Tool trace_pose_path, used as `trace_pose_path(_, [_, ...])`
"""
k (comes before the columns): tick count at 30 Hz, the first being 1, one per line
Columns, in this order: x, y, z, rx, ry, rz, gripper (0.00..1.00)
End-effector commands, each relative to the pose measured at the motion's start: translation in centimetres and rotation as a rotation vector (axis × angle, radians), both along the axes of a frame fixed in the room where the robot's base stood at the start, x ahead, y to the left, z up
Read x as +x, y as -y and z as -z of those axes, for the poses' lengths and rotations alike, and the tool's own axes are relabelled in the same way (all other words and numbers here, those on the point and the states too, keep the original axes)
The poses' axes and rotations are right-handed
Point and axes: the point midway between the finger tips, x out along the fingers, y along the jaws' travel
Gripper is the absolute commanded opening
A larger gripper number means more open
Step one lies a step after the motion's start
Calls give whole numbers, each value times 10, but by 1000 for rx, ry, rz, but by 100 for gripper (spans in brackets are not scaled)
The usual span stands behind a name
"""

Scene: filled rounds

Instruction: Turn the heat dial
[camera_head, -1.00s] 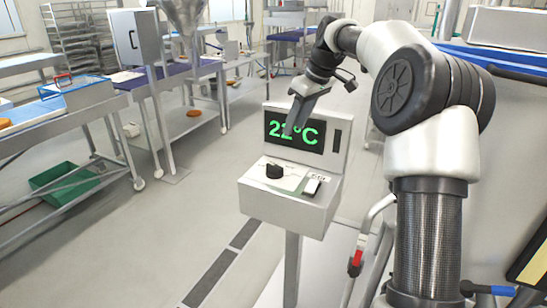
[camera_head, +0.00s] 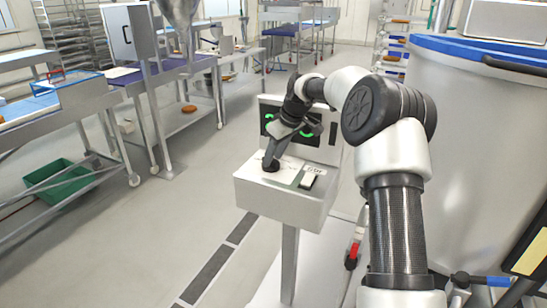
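The heat dial (camera_head: 270,166) is a small black knob on the sloped top of a grey control box (camera_head: 283,202) on a post. My gripper (camera_head: 270,158) points down over the dial, with its fingertips at or just above it. The fingers look close together, but I cannot tell whether they grip the dial. The display (camera_head: 318,128) behind is mostly hidden by my gripper and wrist; only parts of green characters show. A white switch (camera_head: 309,178) sits right of the dial.
A large steel vat with a blue rim (camera_head: 455,48) stands close on the right. Steel tables (camera_head: 70,110) and a green crate (camera_head: 60,182) are at the left. The floor (camera_head: 185,225) left of the box is clear.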

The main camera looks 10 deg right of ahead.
Motion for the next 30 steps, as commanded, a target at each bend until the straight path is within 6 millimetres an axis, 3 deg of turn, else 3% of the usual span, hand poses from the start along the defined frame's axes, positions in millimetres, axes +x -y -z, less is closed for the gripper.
trace_pose_path(11, [2,-2,7,0,0,1,36])
trace_pose_path(18, [2,-2,7,0,0,1,0])
trace_pose_path(30, [2,-3,7,-2,2,64,0])
